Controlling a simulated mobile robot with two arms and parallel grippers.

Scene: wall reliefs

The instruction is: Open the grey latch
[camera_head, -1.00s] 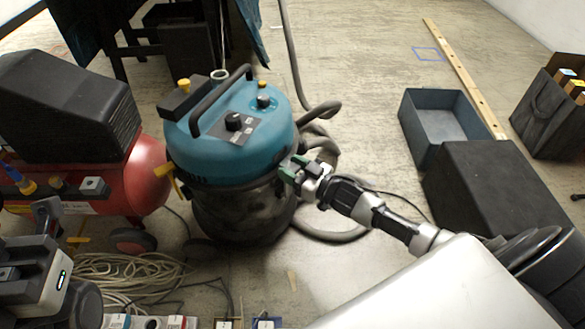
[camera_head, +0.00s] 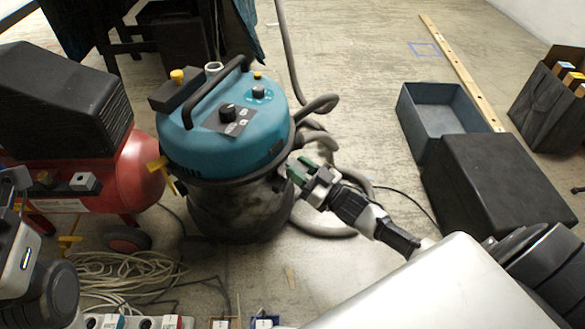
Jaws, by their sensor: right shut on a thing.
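The blue and black drum vacuum (camera_head: 225,140) stands upright on the floor left of centre. A yellow latch (camera_head: 158,166) shows on its left side. My right gripper (camera_head: 297,172), with green finger pads, is at the right side of the vacuum, just below the rim of the blue lid. It is shut on the grey latch there, which the fingers hide almost wholly. How far the latch stands out from the drum cannot be made out. My left arm shows only in part at the left edge, and its gripper (camera_head: 8,190) is cut off, with fingers unclear.
A red and black compressor (camera_head: 95,165) stands close left of the vacuum. A grey hose (camera_head: 318,110) curls behind my right gripper. A black box (camera_head: 495,185) and an open blue-grey bin (camera_head: 440,110) lie to the right. Coiled cable (camera_head: 125,275) lies in front.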

